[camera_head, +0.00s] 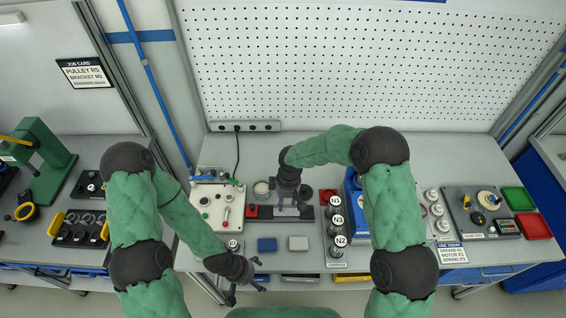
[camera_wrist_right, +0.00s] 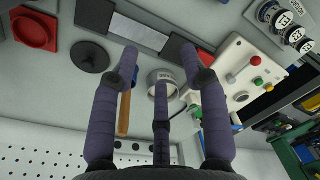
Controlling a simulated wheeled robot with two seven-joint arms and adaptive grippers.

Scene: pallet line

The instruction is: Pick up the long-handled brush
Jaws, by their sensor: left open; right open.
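A long-handled brush (camera_wrist_right: 124,115) appears in the right wrist view as a straight wooden handle, with a blue part at its upper end. The left finger partly covers it. I cannot make the brush out in the head view, where my right arm and gripper cover that area. My right gripper (camera_head: 290,207) points down over the middle of the bench; in its wrist view the fingers (camera_wrist_right: 158,68) are spread with nothing held between them. My left gripper (camera_head: 247,290) is open and empty at the bench's front edge, well away from the brush.
A round tin (camera_wrist_right: 162,78) is beside the handle. A dark bar with a pale plate (camera_wrist_right: 140,30), a control box (camera_head: 217,207) and a dark disc (camera_wrist_right: 89,57) are nearby. Blue (camera_head: 267,244) and grey (camera_head: 298,243) blocks lie in front. Labelled cylinders (camera_head: 335,220) stand right.

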